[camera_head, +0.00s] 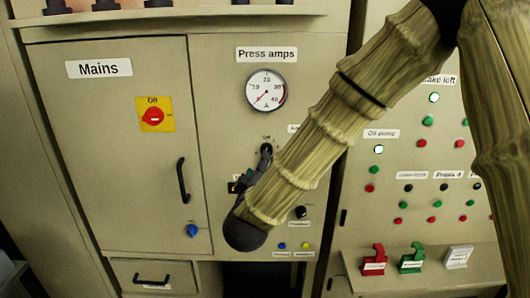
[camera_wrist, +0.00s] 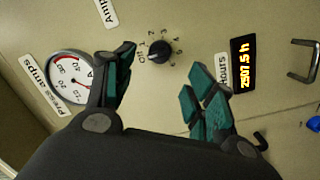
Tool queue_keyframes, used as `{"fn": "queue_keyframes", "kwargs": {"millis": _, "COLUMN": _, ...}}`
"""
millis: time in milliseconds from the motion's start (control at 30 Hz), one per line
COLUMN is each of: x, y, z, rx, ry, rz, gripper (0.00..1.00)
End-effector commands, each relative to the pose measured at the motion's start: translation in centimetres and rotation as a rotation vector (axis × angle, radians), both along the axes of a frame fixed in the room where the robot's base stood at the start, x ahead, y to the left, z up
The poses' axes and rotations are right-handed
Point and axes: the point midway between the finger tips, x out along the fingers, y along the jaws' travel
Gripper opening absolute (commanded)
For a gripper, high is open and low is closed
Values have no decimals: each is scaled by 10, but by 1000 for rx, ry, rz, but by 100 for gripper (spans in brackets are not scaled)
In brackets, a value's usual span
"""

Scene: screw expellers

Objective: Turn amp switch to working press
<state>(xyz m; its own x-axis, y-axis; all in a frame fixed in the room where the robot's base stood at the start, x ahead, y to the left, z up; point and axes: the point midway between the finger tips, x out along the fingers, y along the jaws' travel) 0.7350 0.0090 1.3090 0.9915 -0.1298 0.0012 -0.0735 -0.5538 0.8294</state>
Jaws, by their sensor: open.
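The amp switch is a round black knob (camera_wrist: 160,52) on the beige panel, with "Off" and numbers printed around it. It sits above and between my gripper's fingertips in the wrist view, and the fingers do not touch it there. I cannot tell which mark its pointer faces. My gripper (camera_wrist: 163,82) is open and empty, with green-padded fingers. In the head view my gripper (camera_head: 254,168) is at the panel below the Press amps gauge (camera_head: 265,91), and it partly hides the switch area. The gauge also shows at left in the wrist view (camera_wrist: 70,78).
An hours display (camera_wrist: 243,64) is right of the knob in the wrist view. The Mains door (camera_head: 115,150) has a red switch (camera_head: 153,117) and a black handle (camera_head: 183,180). My arm covers part of the panel. Lamps and buttons are at right, above red (camera_head: 374,261) and green (camera_head: 412,259) levers.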

Motion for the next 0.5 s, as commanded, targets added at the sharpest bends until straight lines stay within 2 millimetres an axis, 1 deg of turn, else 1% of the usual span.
{"fn": "queue_keyframes", "kwargs": {"millis": 33, "x": 8, "y": -2, "z": 3, "rx": 2, "ry": 1, "rz": -2, "gripper": 55}}
{"fn": "queue_keyframes", "kwargs": {"millis": 200, "x": 32, "y": -6, "z": 3, "rx": 2, "ry": 2, "rz": -3, "gripper": 55}}
{"fn": "queue_keyframes", "kwargs": {"millis": 500, "x": 70, "y": -11, "z": 2, "rx": 3, "ry": 3, "rz": -3, "gripper": 55}}
